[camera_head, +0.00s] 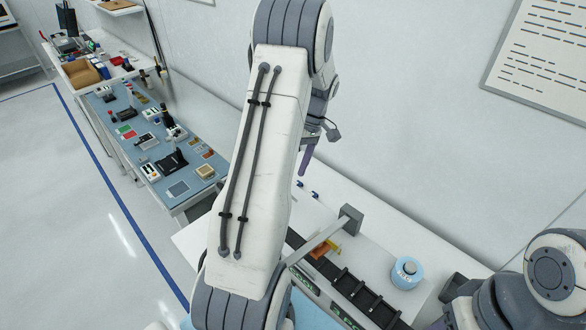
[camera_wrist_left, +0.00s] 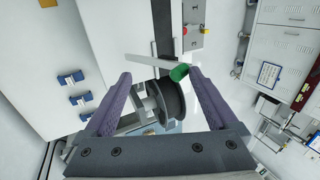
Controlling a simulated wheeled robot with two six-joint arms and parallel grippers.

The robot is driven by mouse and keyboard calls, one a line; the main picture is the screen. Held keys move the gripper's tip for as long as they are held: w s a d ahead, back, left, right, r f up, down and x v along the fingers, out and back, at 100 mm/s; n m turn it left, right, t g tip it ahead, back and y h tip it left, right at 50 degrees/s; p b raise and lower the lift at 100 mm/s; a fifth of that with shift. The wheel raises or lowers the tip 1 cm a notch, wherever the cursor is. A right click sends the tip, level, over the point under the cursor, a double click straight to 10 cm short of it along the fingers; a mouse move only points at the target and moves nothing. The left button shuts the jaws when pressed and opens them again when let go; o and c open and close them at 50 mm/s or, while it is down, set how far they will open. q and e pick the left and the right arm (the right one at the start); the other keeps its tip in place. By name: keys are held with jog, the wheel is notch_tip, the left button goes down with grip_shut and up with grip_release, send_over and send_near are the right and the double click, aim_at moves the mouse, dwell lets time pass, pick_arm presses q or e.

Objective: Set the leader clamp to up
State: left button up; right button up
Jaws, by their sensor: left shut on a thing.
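A pale lever (camera_wrist_left: 150,61) with a green knob (camera_wrist_left: 179,72) lies across the gap between the purple fingertips of my left gripper (camera_wrist_left: 158,72) in the left wrist view. In the head view, one purple finger of my left gripper (camera_head: 303,162) shows beside my arm, which hides most of the grip area. I cannot read the clamp's position. My right gripper is not in view; only part of its arm shows.
A white bench (camera_head: 385,262) carries a dark slotted track (camera_head: 350,287), a grey post (camera_head: 350,219), an orange part (camera_head: 325,247) and a blue roll (camera_head: 407,273). A wall stands close behind. Another blue-topped bench (camera_head: 178,188) with small devices is at left.

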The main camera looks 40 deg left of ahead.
pick_arm(q)
jog(key=shift+w+d+f, duration=0.1)
jog(key=shift+w+f, duration=0.15)
jog(key=shift+f, duration=0.05)
jog(key=p+v, duration=0.4)
jog(key=v, duration=0.6)
jog(key=shift+r, duration=0.5)
jog(key=shift+s, duration=0.15)
